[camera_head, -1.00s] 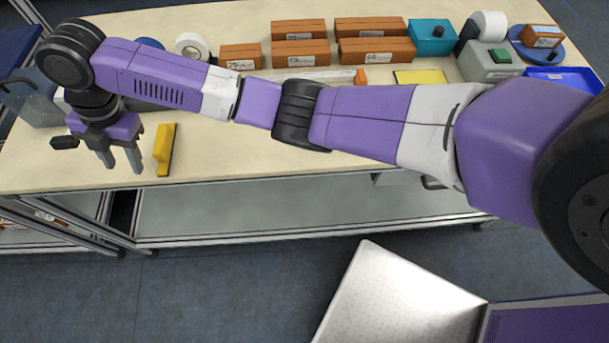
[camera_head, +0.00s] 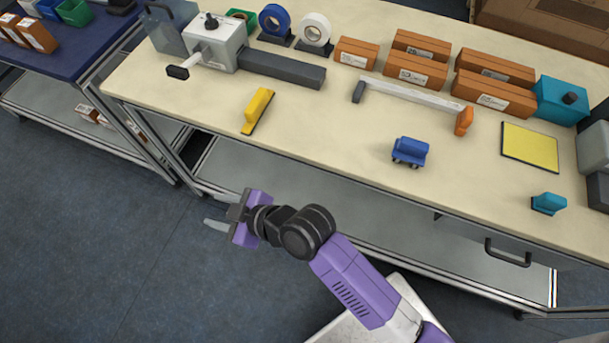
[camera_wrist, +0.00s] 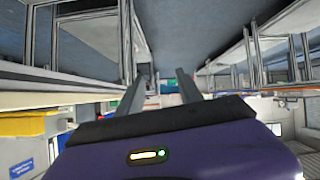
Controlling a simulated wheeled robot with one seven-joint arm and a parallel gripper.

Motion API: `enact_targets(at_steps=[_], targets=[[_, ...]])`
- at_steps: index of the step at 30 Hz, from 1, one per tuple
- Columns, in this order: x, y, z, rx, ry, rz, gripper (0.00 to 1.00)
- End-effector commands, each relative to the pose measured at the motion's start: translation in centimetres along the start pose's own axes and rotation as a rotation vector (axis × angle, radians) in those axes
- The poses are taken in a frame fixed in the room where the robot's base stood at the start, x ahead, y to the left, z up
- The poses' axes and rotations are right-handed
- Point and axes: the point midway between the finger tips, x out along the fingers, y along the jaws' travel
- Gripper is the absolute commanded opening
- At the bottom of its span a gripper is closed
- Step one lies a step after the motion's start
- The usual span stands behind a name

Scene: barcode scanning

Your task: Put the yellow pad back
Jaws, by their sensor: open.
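A yellow block-like piece with a dark base (camera_head: 258,110) lies tilted in the picture on the left part of the cream table. A flat yellow pad with a dark border (camera_head: 530,147) lies on the right part of the table. I cannot tell which of the two the task means. My gripper (camera_head: 217,226) is off the table's front edge, in front of and apart from both. In the wrist view my gripper (camera_wrist: 161,92) shows two separated fingers with nothing between them. It is open and empty.
A blue wheeled piece (camera_head: 410,152) and a teal piece (camera_head: 548,203) lie near the table's front. Orange boxes (camera_head: 415,69), tape rolls (camera_head: 314,30) and a grey-white device (camera_head: 212,45) stand behind. A blue table (camera_head: 75,52) is at the left. Bare table surrounds the yellow block.

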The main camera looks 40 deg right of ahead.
Motion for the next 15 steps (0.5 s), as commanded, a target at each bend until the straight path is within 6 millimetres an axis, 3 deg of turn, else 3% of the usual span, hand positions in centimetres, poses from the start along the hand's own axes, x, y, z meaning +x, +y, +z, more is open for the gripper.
enact_targets(at_steps=[8,15], targets=[[-8.4,-1.0,5.3,0.240,0.034,0.205,0.43],[-17.5,-0.7,8.3,0.360,0.071,0.373,0.43]])
